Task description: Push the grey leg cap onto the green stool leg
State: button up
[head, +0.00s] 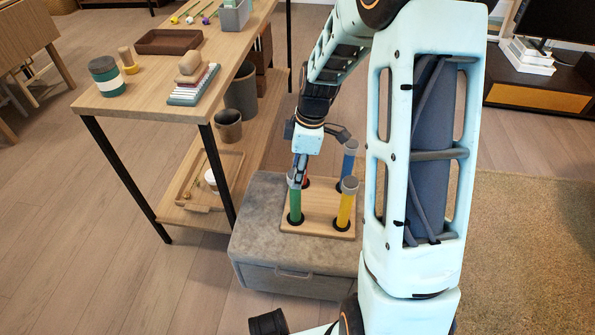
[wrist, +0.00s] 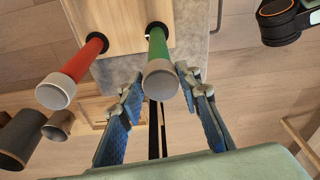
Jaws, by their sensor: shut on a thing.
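The green stool leg (head: 295,206) stands upright on a wooden board (head: 318,213), in the board's near left corner. The grey leg cap (wrist: 161,81) sits at the leg's free end in the wrist view, with the green leg (wrist: 158,45) running behind it. I cannot tell how far the cap is over the leg. My gripper (head: 298,178) points down at the top of the green leg. In the wrist view my gripper (wrist: 163,84) has a blue-padded finger on each side of the cap and is shut on it. In the head view the fingers mostly hide the cap.
Capped yellow (head: 345,210) and blue (head: 349,162) legs stand close by on the board. A capped red leg (wrist: 77,68) shows in the wrist view. The board lies on a grey storage ottoman (head: 262,215). A wooden table (head: 150,95) stands close on the left.

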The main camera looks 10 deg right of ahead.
jog(key=shift+f, duration=0.4)
jog(key=o, duration=0.8)
jog(key=shift+o, duration=0.2)
jog(key=shift+r, duration=0.1)
notch_tip(320, 180, up, 12)
jog(key=d, duration=0.1)
jog(key=shift+s+d, duration=0.2)
jog(key=shift+d, duration=0.15)
